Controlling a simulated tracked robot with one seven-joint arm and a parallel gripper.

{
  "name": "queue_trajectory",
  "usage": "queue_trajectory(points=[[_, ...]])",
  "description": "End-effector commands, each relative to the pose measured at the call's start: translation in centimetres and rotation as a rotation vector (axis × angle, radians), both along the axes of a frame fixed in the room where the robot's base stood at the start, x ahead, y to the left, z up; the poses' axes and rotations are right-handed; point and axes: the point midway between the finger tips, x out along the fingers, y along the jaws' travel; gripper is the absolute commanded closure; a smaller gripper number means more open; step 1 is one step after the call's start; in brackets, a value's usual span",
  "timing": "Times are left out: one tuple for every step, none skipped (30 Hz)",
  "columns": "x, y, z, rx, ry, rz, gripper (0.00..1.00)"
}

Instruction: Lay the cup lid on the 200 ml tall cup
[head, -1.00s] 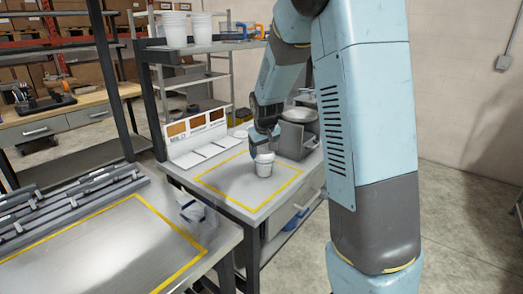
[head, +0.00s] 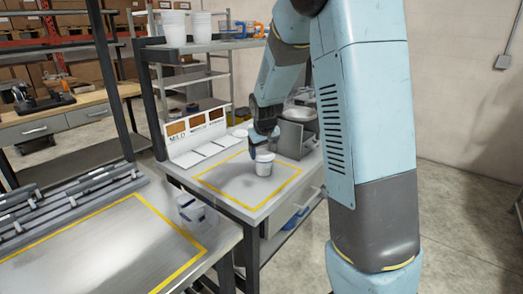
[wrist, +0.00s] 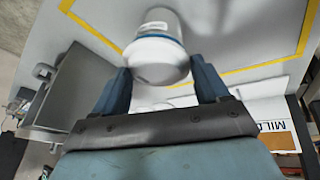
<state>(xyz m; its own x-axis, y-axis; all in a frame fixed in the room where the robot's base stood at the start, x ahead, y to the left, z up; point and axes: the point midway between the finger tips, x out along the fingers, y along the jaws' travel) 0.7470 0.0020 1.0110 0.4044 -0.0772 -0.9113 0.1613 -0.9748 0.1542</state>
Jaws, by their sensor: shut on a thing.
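A white cup (head: 263,170) stands upright inside the yellow outline on the grey bench. It also shows in the wrist view (wrist: 162,20), with a blue band near its near end. My gripper (head: 264,137) is directly above the cup, pointing down. In the wrist view its two blue fingers (wrist: 158,72) are on either side of a pale round piece, which looks like the cup lid (wrist: 157,64). The lid overlaps the cup's mouth in this view. I cannot tell whether it touches the rim. In the head view the lid is hard to separate from the cup and fingers.
The bench's front left is clear.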

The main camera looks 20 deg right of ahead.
Motion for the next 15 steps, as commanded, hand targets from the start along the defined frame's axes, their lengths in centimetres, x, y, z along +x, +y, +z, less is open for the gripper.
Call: queue_trajectory(points=[[0.00,0.01,0.00,0.000,0.000,0.000,0.54],[0.00,0.01,0.00,0.000,0.000,0.000,0.54],[0.00,0.01,0.00,0.000,0.000,0.000,0.54],[0.00,0.02,0.00,0.000,0.000,0.000,0.24],[0.00,0.02,0.00,0.000,0.000,0.000,0.21],[0.00,0.02,0.00,0.000,0.000,0.000,0.17],[0.00,0.02,0.00,0.000,0.000,0.000,0.14],[0.00,0.03,0.00,0.000,0.000,0.000,0.11],[0.00,0.03,0.00,0.000,0.000,0.000,0.08],[0.00,0.03,0.00,0.000,0.000,0.000,0.05],[0.00,0.04,0.00,0.000,0.000,0.000,0.02],[0.00,0.04,0.01,0.000,0.000,0.000,0.00],[0.00,0.04,0.01,0.000,0.000,0.001,0.00],[0.00,0.04,0.01,0.000,0.000,0.001,0.00],[0.00,0.05,0.01,0.000,0.000,0.001,0.00]])
